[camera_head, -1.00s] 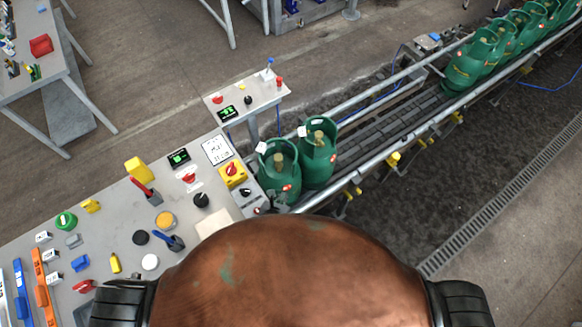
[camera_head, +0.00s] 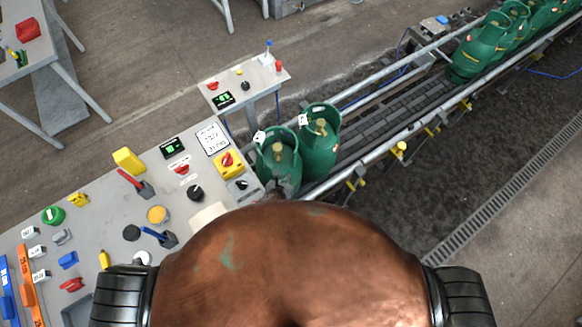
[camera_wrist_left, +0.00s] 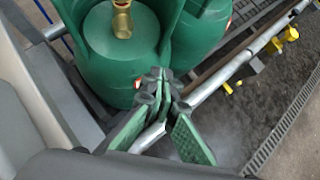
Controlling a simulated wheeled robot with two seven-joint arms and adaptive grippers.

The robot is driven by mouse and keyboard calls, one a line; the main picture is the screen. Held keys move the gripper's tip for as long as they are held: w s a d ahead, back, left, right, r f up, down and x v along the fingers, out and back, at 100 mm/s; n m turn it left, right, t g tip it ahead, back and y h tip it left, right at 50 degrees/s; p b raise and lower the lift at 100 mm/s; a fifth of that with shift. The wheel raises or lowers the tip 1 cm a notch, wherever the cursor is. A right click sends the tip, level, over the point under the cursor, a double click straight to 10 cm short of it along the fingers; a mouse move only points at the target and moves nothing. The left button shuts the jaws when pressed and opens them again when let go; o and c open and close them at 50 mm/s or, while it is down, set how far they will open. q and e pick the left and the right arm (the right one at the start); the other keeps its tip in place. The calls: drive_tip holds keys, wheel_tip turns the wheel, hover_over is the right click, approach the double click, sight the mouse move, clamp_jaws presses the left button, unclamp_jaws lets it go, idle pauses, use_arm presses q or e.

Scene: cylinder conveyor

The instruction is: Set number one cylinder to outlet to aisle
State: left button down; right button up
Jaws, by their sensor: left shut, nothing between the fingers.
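Two green gas cylinders with brass valves stand upright side by side at the near end of the conveyor. The nearer one (camera_head: 278,150) has a white tag, as has the other (camera_head: 318,152); I cannot read a number on either. In the left wrist view the nearer cylinder (camera_wrist_left: 118,62) fills the upper middle, with the second (camera_wrist_left: 205,35) behind it. My left gripper (camera_wrist_left: 160,78) is shut and empty, with green finger pads, close by the nearer cylinder's lower side. I cannot tell if it touches. In the head view the left gripper (camera_head: 284,187) is small, dark and partly hidden. My right gripper is not in view.
The conveyor (camera_head: 385,112) has metal side rails, with several more green cylinders (camera_head: 480,48) at its far end. A grey console (camera_head: 105,190) with switches and knobs stands at left, a small panel (camera_head: 255,82) beyond it. Open floor (camera_head: 500,260) lies at lower right.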

sight(291, 167)
use_arm(q)
drive_tip(key=w, duration=0.2)
drive_tip(key=w+d+f, duration=0.1)
drive_tip(key=w, duration=0.1)
drive_tip(key=w+f, duration=0.1)
drive_tip(key=w, duration=0.1)
drive_tip(key=shift+d+f, duration=0.1)
drive_tip(key=shift+d, duration=0.25)
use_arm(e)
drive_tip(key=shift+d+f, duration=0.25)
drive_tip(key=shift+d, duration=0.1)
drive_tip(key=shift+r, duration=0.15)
